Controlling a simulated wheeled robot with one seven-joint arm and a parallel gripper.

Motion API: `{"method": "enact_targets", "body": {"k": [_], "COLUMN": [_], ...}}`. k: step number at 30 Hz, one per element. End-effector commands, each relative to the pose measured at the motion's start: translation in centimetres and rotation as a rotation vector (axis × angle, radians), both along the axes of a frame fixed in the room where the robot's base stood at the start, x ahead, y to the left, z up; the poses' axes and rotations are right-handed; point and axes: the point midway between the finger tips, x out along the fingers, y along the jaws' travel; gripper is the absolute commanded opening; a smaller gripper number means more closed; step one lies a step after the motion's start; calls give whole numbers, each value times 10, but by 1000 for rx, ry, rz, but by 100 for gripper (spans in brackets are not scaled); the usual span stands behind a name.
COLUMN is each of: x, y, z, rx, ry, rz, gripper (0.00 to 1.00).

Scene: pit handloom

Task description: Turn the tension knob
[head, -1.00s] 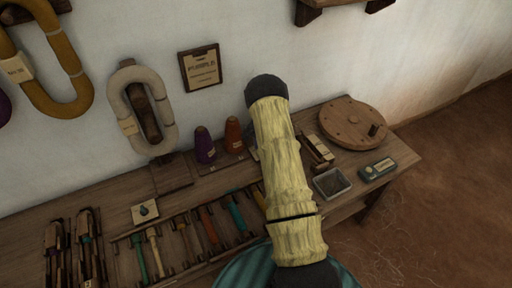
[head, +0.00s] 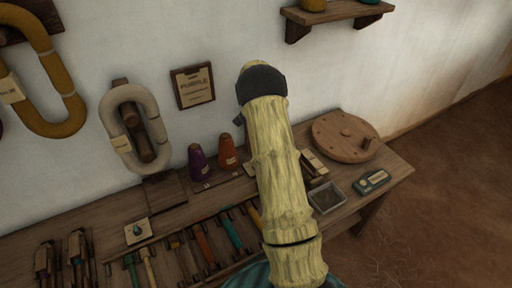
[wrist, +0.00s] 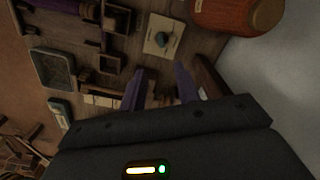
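In the wrist view a small dark teal knob (wrist: 161,40) sits on a cream plate (wrist: 152,49) on the bench. My gripper (wrist: 163,80) is open, its two dark fingers apart and pointing toward the plate, with a gap to the knob. Nothing is visibly held. In the head view a similar blue-teal knob (head: 138,230) on a cream plate (head: 129,238) lies at the left of the bench. I cannot tell if it is the same knob. My arm hides the gripper and part of the bench in the head view.
An orange cone (head: 228,153) stands beside a purple cone (head: 198,162); the orange one is right of the knob in the wrist view (wrist: 235,12). A grey tray (head: 343,194), a round wooden disc (head: 335,138) and a small box (head: 372,181) lie at the right.

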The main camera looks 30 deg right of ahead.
Motion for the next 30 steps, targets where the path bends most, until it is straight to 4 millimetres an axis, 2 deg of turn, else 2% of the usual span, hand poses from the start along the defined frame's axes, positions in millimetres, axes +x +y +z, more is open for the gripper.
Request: {"method": "enact_targets", "body": {"k": [3, 7, 25, 30], "x": [1, 0, -1, -14], "y": [0, 0, 2, 20], "z": [20, 31, 36, 63], "rx": [0, 1, 1, -2], "ry": [-1, 1, -1, -19], "rz": [0, 0, 5, 74], "gripper": [32, 32, 32, 32]}}
